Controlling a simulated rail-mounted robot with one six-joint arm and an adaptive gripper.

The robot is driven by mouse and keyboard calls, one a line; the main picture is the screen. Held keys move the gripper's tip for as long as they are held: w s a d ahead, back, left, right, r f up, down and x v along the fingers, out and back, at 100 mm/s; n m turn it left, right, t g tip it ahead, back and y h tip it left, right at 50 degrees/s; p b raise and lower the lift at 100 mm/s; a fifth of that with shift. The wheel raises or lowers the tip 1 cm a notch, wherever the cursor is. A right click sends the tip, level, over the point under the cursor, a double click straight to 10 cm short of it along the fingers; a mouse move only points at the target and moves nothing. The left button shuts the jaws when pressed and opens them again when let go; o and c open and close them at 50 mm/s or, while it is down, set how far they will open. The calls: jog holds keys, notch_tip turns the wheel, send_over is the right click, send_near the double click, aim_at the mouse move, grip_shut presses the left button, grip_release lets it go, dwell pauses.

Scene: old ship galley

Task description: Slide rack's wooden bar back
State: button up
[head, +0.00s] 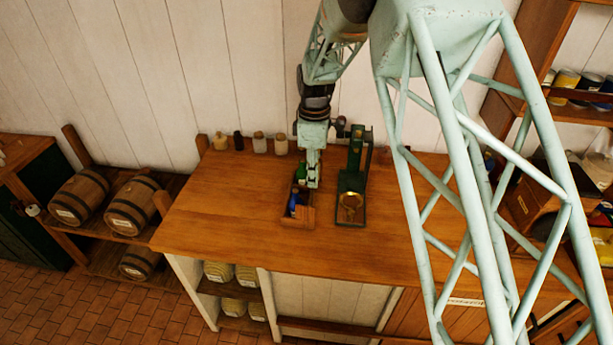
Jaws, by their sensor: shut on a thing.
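The small wooden rack (296,223) stands on the wooden counter, left of the green brass-panned device. A green bottle (301,171) and a blue bottle (296,204) show in it. My gripper (314,183) points down at the rack's right side, near its back half. It is shut on what appears to be the rack's wooden bar. The bar itself is too small and too covered by the fingers to make out clearly, so I cannot tell how far it is slid.
A green stand with a brass pan (350,207) stands close to the rack's right. Several jars (260,143) line the counter's back edge. The wooden counter (230,215) is clear left of the rack. Barrels (131,205) lie on a low shelf at left.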

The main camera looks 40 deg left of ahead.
jog(key=shift+w+d, duration=0.2)
jog(key=shift+d, duration=0.2)
jog(key=o, duration=0.8)
jog(key=shift+w+d, duration=0.1)
jog(key=shift+d, duration=0.05)
jog(key=shift+o, duration=0.2)
jog(key=shift+r, duration=0.15)
jog(key=shift+r, duration=0.2)
jog(key=shift+r+p, duration=1.15)
jog(key=shift+r, duration=2)
